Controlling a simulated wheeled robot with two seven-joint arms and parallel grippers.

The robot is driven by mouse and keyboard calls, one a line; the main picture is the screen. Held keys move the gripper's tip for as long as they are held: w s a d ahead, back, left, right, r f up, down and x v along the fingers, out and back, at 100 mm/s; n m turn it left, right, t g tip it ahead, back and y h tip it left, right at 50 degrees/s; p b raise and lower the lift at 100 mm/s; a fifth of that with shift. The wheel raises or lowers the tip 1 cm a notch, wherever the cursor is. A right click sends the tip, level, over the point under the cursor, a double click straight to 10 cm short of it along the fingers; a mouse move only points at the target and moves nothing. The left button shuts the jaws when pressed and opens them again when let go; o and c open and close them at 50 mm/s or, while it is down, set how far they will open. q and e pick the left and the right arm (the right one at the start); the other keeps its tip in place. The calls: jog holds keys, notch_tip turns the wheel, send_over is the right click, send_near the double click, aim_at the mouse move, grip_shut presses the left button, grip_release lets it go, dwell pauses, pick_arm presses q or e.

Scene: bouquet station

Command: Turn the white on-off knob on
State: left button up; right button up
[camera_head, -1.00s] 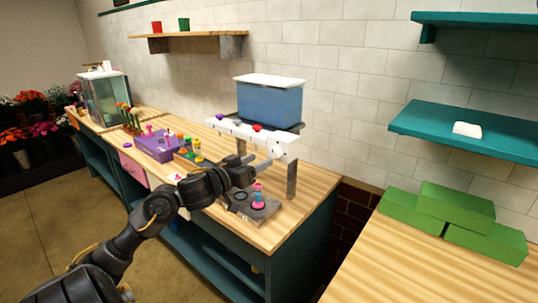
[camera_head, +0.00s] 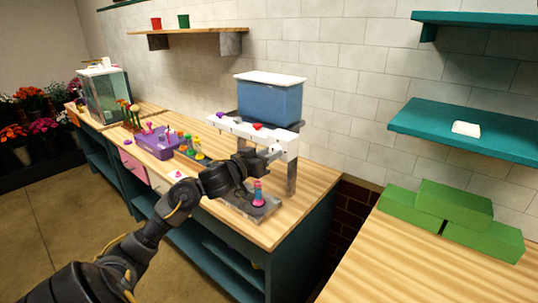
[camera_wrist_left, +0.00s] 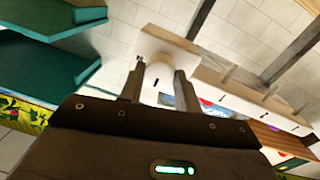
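The white on-off knob (camera_wrist_left: 160,68) shows in the left wrist view on the white end of the dispenser rail, straight ahead of my left gripper. My left gripper (camera_wrist_left: 160,76) has its two fingers apart, one on each side of the knob. I cannot tell whether they touch it. In the head view my left gripper (camera_head: 272,154) is at the right end of the white rail (camera_head: 240,128), and it hides the knob there. My right gripper is in neither current view.
A blue tank (camera_head: 268,102) with a white lid stands above the rail. Under the rail, a grey base (camera_head: 245,206) with a pink and blue stack sits on the wooden counter (camera_head: 290,215). Green blocks (camera_head: 455,215) lie on the right table. A teal shelf (camera_head: 465,130) hangs above them.

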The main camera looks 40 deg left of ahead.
pick_arm(q)
jog(key=shift+c, duration=1)
jog(key=shift+m, duration=0.3)
jog(key=m+b, duration=0.2)
jog(key=m, duration=0.6)
jog(key=m+y+b, duration=0.1)
jog(key=m+b, duration=0.1)
jog(key=m, duration=0.6)
jog(key=shift+d+g, duration=0.15)
jog(key=shift+g, duration=0.25)
jog(key=shift+r+m, duration=0.1)
jog(key=shift+m, duration=0.3)
